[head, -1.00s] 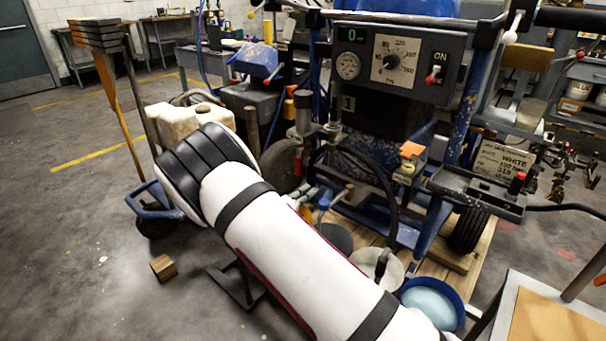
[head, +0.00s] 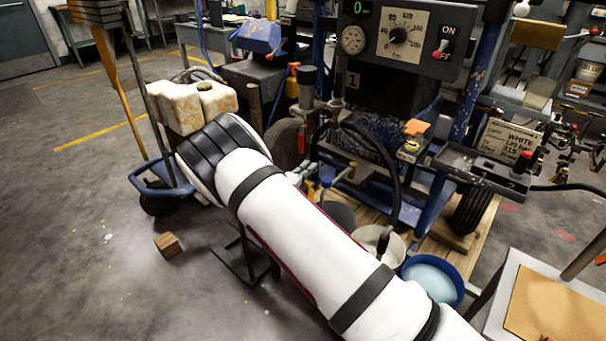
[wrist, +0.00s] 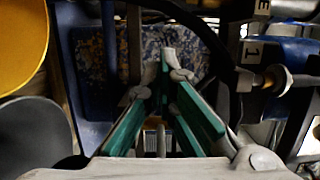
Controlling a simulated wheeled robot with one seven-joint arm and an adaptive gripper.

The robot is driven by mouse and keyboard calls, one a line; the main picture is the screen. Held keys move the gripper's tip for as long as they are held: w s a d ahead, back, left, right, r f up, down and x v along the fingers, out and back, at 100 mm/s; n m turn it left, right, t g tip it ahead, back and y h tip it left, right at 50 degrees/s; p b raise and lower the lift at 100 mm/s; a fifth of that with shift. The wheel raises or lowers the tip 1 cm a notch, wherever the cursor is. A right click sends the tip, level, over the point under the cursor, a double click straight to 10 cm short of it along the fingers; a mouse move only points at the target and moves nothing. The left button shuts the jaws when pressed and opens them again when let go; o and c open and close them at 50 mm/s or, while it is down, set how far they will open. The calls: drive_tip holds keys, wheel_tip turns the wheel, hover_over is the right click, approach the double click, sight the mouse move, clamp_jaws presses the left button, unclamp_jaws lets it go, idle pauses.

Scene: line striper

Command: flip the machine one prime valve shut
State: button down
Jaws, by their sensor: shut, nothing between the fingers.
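Machine one is the blue-framed striper with a panel (head: 400,40) and a "1" label (head: 353,80) in the head view. In the wrist view a tag marked "1" (wrist: 252,50) hangs at the right, beside a valve-like metal fitting with a brass-coloured end (wrist: 272,79). I cannot tell for sure whether this is the prime valve, or its setting. My gripper (wrist: 165,70) has green-padded fingers, shut and empty, left of this fitting and apart from it in the picture.
A white bucket (head: 368,238) and a blue basin (head: 448,268) stand low before the machine. A black hose (head: 385,165) loops down its front. A blue-based cart (head: 178,190) stands left, near a wooden block (head: 168,245). The floor at left is mostly clear.

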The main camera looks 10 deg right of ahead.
sight(301, 140)
drive_tip(key=w+d+b, duration=0.1)
drive_tip(key=w+b, duration=0.1)
drive_tip(key=w, duration=0.5)
drive_tip(key=shift+w+d+b, duration=0.15)
drive_tip(key=shift+w+b, duration=0.1)
drive_tip(key=shift+b, duration=0.1)
drive_tip(key=shift+w+a+f+m+b, duration=0.15)
drive_tip(key=shift+w+a+m+b, duration=0.05)
drive_tip(key=shift+m+b, duration=0.15)
